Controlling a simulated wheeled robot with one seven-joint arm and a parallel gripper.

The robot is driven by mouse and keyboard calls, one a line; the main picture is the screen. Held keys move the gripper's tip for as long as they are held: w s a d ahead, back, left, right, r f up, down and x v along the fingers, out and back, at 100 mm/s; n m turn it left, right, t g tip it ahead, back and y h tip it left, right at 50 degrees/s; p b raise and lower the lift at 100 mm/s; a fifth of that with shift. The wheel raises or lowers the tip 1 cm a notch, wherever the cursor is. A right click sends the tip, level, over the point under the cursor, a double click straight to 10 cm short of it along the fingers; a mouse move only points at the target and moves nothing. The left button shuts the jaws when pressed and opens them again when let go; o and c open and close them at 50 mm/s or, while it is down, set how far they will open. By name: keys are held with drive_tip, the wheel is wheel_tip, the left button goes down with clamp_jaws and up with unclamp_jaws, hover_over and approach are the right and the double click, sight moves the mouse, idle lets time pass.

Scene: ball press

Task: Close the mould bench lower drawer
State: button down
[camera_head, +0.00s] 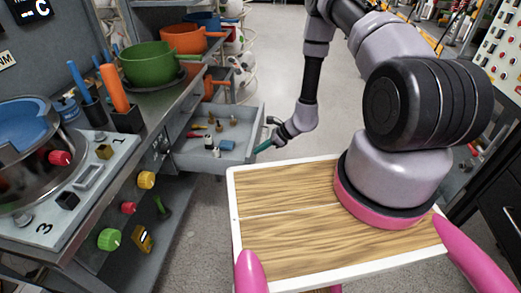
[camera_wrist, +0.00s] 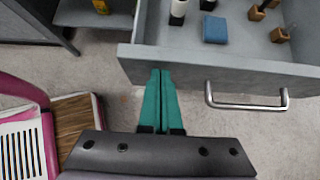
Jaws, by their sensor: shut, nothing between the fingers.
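The grey lower drawer (camera_head: 213,158) of the mould bench (camera_head: 150,110) stands pulled out, with small bottles, a blue block and other small items in it. In the wrist view the drawer front (camera_wrist: 225,70) runs across the top, with its metal bar handle (camera_wrist: 247,105) on the right. My gripper (camera_wrist: 160,75) has teal fingers shut together and empty. The fingertips are at the drawer front, left of the handle; I cannot tell whether they touch it. In the head view my gripper (camera_head: 264,145) is at the drawer's front right side.
Green (camera_head: 152,63) and orange (camera_head: 183,40) pots stand on the bench top. My wood-topped base is close by in front.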

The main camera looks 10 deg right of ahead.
drive_tip(key=w+a, duration=0.3)
drive_tip(key=a, duration=0.7)
drive_tip(key=w+a, duration=0.3)
drive_tip(key=a, duration=0.7)
drive_tip(key=w+a, duration=0.4)
drive_tip(key=a, duration=0.7)
